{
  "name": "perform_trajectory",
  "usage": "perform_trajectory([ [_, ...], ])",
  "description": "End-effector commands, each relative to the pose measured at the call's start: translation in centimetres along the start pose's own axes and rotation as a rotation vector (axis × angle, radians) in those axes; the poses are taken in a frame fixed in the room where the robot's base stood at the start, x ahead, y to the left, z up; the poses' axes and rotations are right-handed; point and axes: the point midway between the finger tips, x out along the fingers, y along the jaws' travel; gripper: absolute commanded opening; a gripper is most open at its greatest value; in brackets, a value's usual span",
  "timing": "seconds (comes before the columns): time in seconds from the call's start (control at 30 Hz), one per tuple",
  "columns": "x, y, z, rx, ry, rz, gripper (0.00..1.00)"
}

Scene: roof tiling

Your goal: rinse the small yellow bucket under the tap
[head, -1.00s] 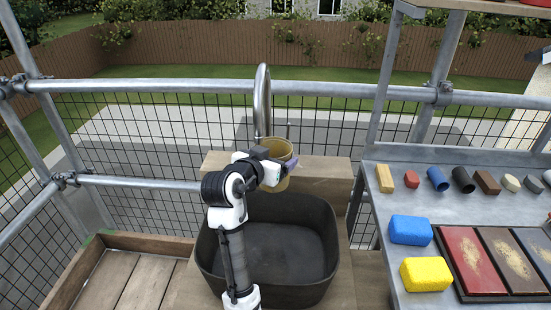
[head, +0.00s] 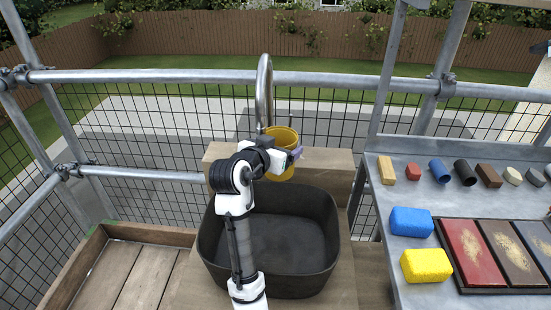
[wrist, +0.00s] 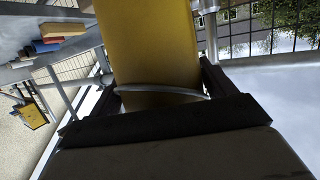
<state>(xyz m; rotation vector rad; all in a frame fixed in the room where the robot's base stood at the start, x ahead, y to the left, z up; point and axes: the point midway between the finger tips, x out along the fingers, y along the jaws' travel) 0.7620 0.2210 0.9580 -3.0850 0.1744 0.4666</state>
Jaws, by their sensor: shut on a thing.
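The small yellow bucket (head: 281,138) is held up over the back edge of the dark tub, close by the tap. It looks bright yellow, and its open top faces up. My gripper (head: 287,158) is shut on the bucket. In the wrist view the bucket's yellow side (wrist: 150,45) fills the space between my dark fingers (wrist: 160,92), with a thin grey handle across it. The tap (head: 264,95) is a tall curved metal pipe at the bucket's left. I cannot make out running water, and the bucket's inside is mostly hidden.
The dark tub (head: 330,235) stands below the bucket on a wooden platform. At the right a grey bench (head: 385,215) carries a blue sponge (head: 411,221), a yellow sponge (head: 426,265), coloured panels (head: 475,260) and several small blocks. Scaffold rails (head: 180,77) and mesh close off the back.

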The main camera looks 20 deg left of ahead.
Motion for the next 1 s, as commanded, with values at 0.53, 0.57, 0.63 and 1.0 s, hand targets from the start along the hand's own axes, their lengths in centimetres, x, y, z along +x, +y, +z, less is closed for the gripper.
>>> perform_trajectory([
  [0.53,-1.0,3.6,0.3,0.0,-0.001,0.001,0.59],
  [0.57,-1.1,3.8,0.3,0.0,-0.001,0.001,0.59],
  [0.63,-1.2,4.3,0.3,0.001,0.0,0.001,0.59],
  [1.0,-2.0,7.0,0.6,0.0,0.0,0.002,0.59],
])
